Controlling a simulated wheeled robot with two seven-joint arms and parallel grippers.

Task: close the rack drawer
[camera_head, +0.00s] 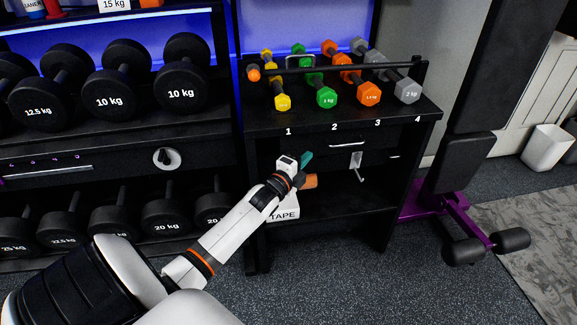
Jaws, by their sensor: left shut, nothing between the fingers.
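A dark drawer front with a silver bar handle (347,144) sits under the numbered top of the small dumbbell rack (400,112). It looks about flush with the rack, but the dark colour hides any small gap. My left arm reaches in from the lower left, and my left gripper (291,166) is shut and empty at the left part of the rack front, left of the handle. Its fingertips are hard to make out against the teal and orange items beyond. I cannot tell whether it touches the drawer.
A white box marked TAPE (283,213) stands on the lower shelf beside my wrist, partly hidden. A grey metal piece (356,166) hangs below the handle. Small coloured dumbbells (326,97) lie on top. A large dumbbell rack (75,143) stands left, a purple-framed bench (465,215) right.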

